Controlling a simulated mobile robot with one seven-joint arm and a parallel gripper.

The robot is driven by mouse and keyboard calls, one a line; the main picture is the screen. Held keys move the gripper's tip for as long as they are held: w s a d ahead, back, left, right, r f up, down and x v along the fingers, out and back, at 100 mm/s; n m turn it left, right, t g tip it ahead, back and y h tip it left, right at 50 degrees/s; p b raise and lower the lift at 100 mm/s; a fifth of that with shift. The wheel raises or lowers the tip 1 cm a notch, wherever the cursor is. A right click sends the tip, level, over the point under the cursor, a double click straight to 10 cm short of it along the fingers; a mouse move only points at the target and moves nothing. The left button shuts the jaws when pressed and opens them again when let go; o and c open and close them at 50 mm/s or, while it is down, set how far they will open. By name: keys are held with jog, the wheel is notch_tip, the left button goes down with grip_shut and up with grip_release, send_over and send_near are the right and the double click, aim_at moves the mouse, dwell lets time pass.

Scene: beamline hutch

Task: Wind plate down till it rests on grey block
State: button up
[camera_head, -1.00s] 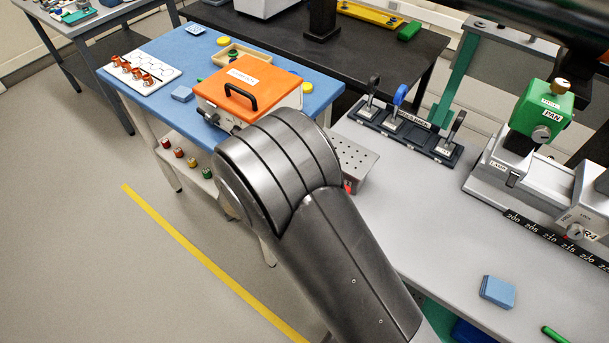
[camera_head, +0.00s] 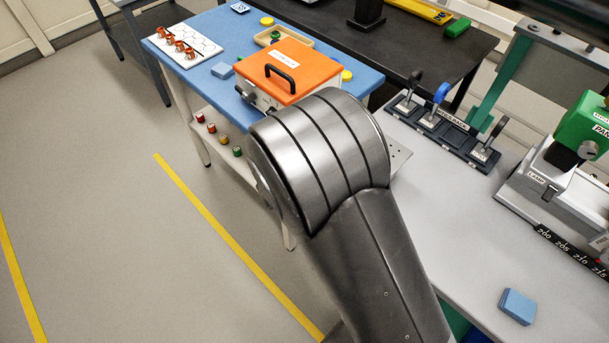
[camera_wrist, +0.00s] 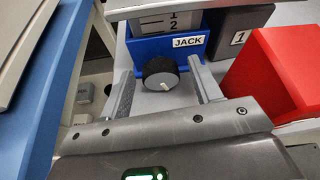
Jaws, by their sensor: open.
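In the wrist view a blue jack (camera_wrist: 148,48) labelled JACK has a round black knob (camera_wrist: 160,75) with a pale pointer mark on its front. My gripper (camera_wrist: 162,80) is open, with one finger on each side of the knob; I cannot tell whether they touch it. The plate's top is not clearly in view. A dark grey block (camera_wrist: 228,30) marked 1 stands right of the jack. In the head view my arm hides the gripper and jack.
A red block (camera_wrist: 268,72) is close on the right in the wrist view. A blue table edge (camera_wrist: 50,70) lies left. In the head view an orange-lidded box (camera_head: 290,75) is on the blue table, and a lever panel (camera_head: 445,130) and blue block (camera_head: 517,306) are on the grey bench.

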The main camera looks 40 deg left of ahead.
jog(key=shift+d+m+y, duration=0.2)
jog(key=shift+m+y, duration=0.8)
jog(key=shift+m, duration=0.2)
jog(key=s+a+r+m+h, duration=0.15)
jog(key=s+m, duration=0.35)
jog(key=m, duration=1.1)
jog(key=s+a+r+m+h, duration=0.15)
jog(key=s+m, duration=0.45)
jog(key=m, duration=0.9)
jog(key=x, duration=0.7)
jog(key=d+x, duration=0.1)
jog(key=x, duration=0.3)
jog(key=shift+w+r, duration=0.3)
jog(key=shift+w, duration=0.1)
jog(key=shift+s+r+m, duration=0.2)
jog(key=shift+s+m, duration=0.25)
jog(key=shift+m, duration=0.25)
jog(key=v, duration=1)
jog(key=shift+s, duration=0.15)
